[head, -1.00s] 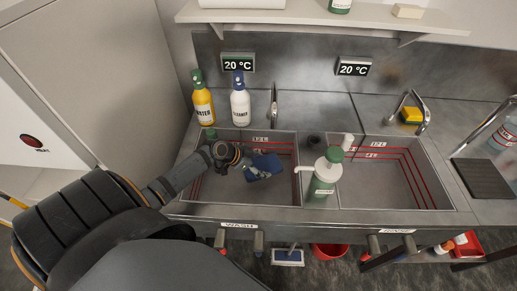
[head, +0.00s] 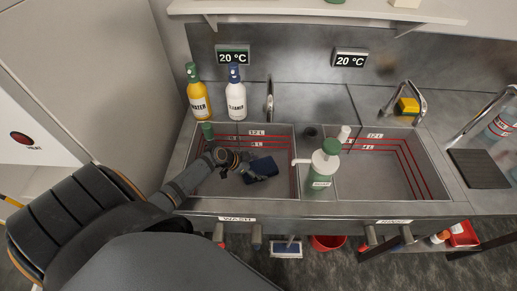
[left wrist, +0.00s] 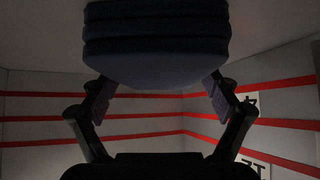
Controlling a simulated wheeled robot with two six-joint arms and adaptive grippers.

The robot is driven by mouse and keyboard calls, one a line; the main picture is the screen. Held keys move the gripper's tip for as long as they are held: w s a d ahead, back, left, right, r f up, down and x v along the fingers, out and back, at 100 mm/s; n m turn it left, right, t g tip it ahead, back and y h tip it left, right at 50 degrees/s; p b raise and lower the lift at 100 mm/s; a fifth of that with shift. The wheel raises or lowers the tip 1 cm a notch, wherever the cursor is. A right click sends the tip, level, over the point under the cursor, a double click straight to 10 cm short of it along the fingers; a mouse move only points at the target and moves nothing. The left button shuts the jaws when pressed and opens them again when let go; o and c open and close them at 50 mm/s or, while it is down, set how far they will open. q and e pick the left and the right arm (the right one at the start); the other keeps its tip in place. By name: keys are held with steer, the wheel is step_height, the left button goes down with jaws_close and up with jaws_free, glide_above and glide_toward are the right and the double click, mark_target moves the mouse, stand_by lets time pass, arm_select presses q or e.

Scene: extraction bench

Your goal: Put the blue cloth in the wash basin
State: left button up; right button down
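The blue cloth (head: 260,169) is a dark folded pad low inside the wash basin (head: 244,194), the left sink marked WASH. My left gripper (head: 252,173) reaches down into this basin from the left and has its fingers on the cloth. In the left wrist view the cloth (left wrist: 157,45) shows as stacked dark blue layers. The fingers of my left gripper (left wrist: 160,95) press on its two sides, and the cloth hides their tips. I cannot tell whether the cloth touches the basin floor. My right gripper is not in view.
The second sink (head: 377,178) to the right is empty. Yellow (head: 198,98) and white (head: 236,97) bottles stand behind the wash basin, near a tap (head: 269,98). A yellow sponge (head: 407,106) lies at the back right.

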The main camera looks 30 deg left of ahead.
arm_select(q)
steer(key=shift+o, duration=0.3)
steer(key=shift+r, duration=0.2)
steer(key=p+v, duration=0.4)
steer(key=v, duration=0.3)
steer(key=shift+p, duration=0.4)
steer(key=shift+s+a+r, duration=0.1)
steer(key=shift+s, duration=0.05)
